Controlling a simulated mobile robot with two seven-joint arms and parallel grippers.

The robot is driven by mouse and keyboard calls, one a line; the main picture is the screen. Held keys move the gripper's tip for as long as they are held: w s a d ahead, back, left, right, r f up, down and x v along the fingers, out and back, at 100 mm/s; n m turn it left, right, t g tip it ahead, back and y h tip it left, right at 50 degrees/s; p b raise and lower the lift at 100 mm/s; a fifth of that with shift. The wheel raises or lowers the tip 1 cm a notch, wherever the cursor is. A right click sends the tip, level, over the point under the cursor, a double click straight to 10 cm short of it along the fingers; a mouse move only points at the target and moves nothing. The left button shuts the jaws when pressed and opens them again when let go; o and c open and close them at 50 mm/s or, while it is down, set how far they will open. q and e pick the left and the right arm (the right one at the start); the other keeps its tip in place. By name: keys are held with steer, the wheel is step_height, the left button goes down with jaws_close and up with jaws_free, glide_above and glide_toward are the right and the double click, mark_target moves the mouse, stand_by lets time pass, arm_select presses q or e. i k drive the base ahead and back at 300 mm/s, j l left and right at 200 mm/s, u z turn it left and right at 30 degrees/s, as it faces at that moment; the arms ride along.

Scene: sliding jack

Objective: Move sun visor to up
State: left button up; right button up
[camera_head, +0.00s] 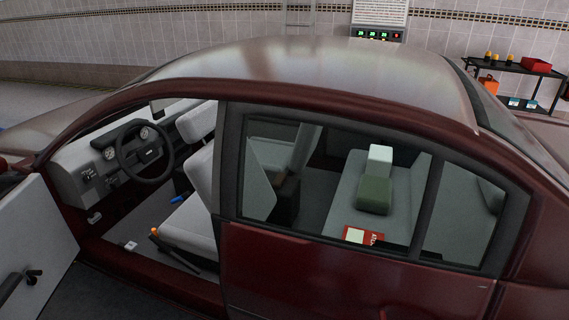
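A dark red car (330,85) fills the head view, with its front left door open. A small pale panel (163,104) shows just under the front roof edge, above the steering wheel (143,152). It looks like the sun visor, but it is mostly cut off by the roof, and I cannot tell its angle. Neither of my grippers is in view.
The open door (36,240) stands at the lower left, leaving an opening beside the grey front seat (190,225). The roof and door frame border this opening. The rear door (350,275) is shut. A black shelf (515,70) stands behind the car.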

mark_target(158, 108)
steer(key=i+j+z, duration=0.15)
steer(key=j+z, duration=0.25)
steer(key=i+j+z, duration=0.1)
steer(key=z, duration=0.25)
steer(key=i+j+z, duration=0.15)
steer(key=j, duration=0.6)
steer(key=i+j+z, duration=0.1)
steer(key=j, duration=0.6)
steer(key=j+z, duration=0.15)
steer(key=j, duration=0.6)
steer(key=i, duration=0.05)
